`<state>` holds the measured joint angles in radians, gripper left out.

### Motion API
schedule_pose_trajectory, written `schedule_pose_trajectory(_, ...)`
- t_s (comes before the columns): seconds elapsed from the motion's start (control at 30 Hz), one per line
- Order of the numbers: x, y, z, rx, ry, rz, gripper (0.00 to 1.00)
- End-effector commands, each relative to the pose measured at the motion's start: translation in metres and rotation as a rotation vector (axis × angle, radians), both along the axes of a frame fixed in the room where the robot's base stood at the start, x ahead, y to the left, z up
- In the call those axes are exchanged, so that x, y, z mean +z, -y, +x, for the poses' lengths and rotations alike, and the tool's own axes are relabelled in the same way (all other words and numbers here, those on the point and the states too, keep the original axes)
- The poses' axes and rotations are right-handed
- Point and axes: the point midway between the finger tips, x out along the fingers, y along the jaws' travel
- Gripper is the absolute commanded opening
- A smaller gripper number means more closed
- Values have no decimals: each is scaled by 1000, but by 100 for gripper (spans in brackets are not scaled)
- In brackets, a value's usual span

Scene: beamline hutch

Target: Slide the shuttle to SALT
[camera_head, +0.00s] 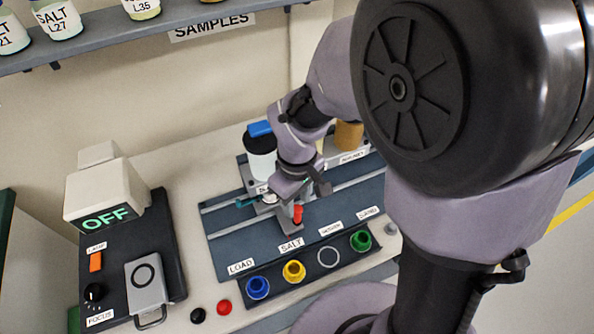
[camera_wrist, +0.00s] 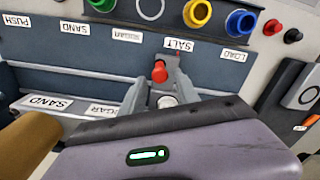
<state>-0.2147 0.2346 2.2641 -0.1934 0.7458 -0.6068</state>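The shuttle's red knob (camera_head: 298,213) stands on the dark railed deck (camera_head: 235,235), behind the SALT label (camera_head: 291,244). In the wrist view the red knob (camera_wrist: 159,70) shows just beyond my fingertips, close to the SALT label (camera_wrist: 178,44). My gripper (camera_wrist: 160,82) points down at the deck, its two grey fingers apart on either side of a pale round part (camera_wrist: 167,100). I cannot tell whether they touch the shuttle. In the head view my gripper (camera_head: 292,205) and wrist hide most of the shuttle's body.
Blue (camera_head: 257,288), yellow (camera_head: 294,271), grey (camera_head: 328,257) and green (camera_head: 361,240) rings line the front panel. A white, black-topped canister (camera_head: 261,155) and a tan cylinder (camera_head: 348,135) stand behind. An OFF display box (camera_head: 105,200) is at left; a sample shelf (camera_head: 110,35) hangs above.

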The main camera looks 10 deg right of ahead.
Motion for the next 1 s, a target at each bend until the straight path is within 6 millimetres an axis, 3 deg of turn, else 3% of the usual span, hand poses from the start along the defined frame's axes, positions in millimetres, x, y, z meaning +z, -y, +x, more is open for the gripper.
schedule_pose_trajectory(0.03, 19, 0, 1, -1, 3, 1, 38)
schedule_pose_trajectory(0.2, 65, 0, 1, 0, 4, 1, 38)
schedule_pose_trajectory(0.4, 105, 0, 0, 0, 2, 0, 38)
schedule_pose_trajectory(0.6, 119, 0, 0, -1, 0, 0, 38)
schedule_pose_trajectory(1.0, 118, 0, 0, 0, 0, 0, 38)
